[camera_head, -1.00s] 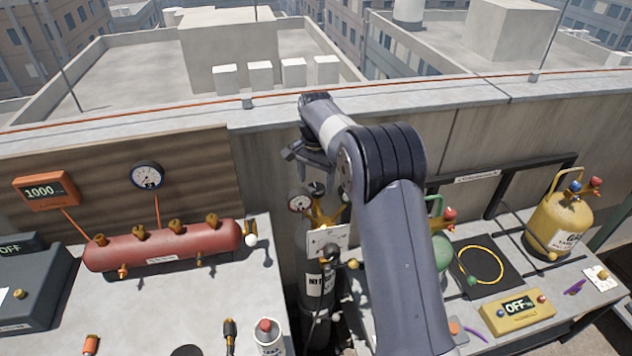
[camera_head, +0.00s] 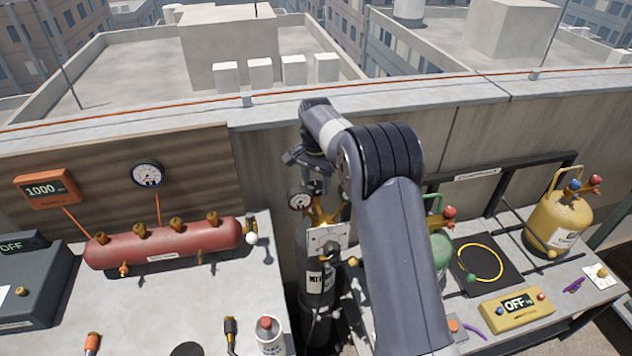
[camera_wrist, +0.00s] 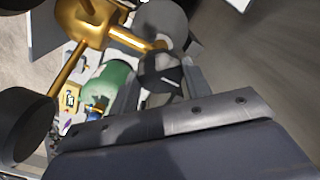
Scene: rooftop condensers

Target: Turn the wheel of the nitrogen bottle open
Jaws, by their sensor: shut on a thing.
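The nitrogen bottle (camera_head: 316,275) is a dark upright cylinder with a white label, standing in the gap between the two benches. Its brass valve (camera_head: 318,212) carries a round gauge (camera_head: 300,199). My gripper (camera_head: 316,185) is pointed down at the top of this valve and is shut on the wheel, which it mostly hides in the head view. In the wrist view, the brass valve body (camera_wrist: 88,22) shows at upper left. How far the wheel is turned cannot be told.
A red manifold (camera_head: 165,243) lies on the left bench, below a wall gauge (camera_head: 146,174). A green cylinder (camera_head: 440,250) stands just right of my arm. A yellow cylinder (camera_head: 556,225) and a yellow OFF box (camera_head: 517,308) are farther right. The parapet wall is behind.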

